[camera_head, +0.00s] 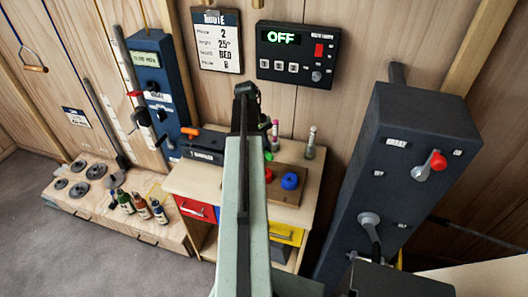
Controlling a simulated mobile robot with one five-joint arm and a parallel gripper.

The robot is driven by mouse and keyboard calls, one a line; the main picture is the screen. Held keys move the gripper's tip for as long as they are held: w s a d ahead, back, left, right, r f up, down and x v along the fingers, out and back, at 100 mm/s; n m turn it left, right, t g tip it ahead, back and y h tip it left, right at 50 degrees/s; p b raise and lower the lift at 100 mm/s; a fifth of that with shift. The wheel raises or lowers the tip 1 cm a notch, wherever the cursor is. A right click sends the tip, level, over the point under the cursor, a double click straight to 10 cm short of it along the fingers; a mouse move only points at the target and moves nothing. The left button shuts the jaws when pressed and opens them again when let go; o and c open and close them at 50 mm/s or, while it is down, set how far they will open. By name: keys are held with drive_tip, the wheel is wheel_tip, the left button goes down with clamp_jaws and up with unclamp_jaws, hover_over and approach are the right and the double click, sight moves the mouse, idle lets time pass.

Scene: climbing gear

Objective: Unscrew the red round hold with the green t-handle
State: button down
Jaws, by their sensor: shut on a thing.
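The red round hold (268,175) sits on a brown board on the workbench, partly hidden by my arm. A small green part, which looks like the green t-handle (268,156), shows just above the red hold at the arm's right edge. My gripper (260,148) is mostly hidden behind my arm; it is shut on the green t-handle. I cannot tell whether the handle's tip touches the hold. A black t-handle rack (203,146) with an orange handle (190,131) stands on the bench, left of my arm.
A blue hold (290,181) sits on the brown board (286,198), right of the red hold. A bottle (310,142) stands behind. A tall dark cabinet (390,170) rises on the right. A wall panel (298,54) reads OFF. Bottles (140,205) stand on a low left bench.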

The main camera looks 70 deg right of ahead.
drive_tip(key=shift+f, duration=0.1)
drive_tip(key=shift+f, duration=0.2)
drive_tip(key=n, duration=0.1)
drive_tip(key=n+h, duration=0.1)
drive_tip(key=shift+a+n, duration=0.25)
drive_tip(key=shift+n, duration=0.15)
drive_tip(key=n+h, duration=0.1)
drive_tip(key=n, duration=0.3)
drive_tip(key=shift+a+g+h, duration=0.15)
drive_tip(key=shift+g+h, duration=0.15)
drive_tip(key=shift+h, duration=0.1)
drive_tip(key=n+h, duration=0.1)
drive_tip(key=n, duration=0.2)
drive_tip(key=n+t+h, duration=0.1)
drive_tip(key=n, duration=0.2)
drive_tip(key=shift+s+n, duration=0.1)
drive_tip(key=shift+n, duration=0.2)
drive_tip(key=n, duration=0.1)
drive_tip(key=n+h, duration=0.1)
drive_tip(key=shift+d+n+t, duration=0.25)
drive_tip(key=shift+n+t, duration=0.15)
drive_tip(key=shift+r, duration=0.1)
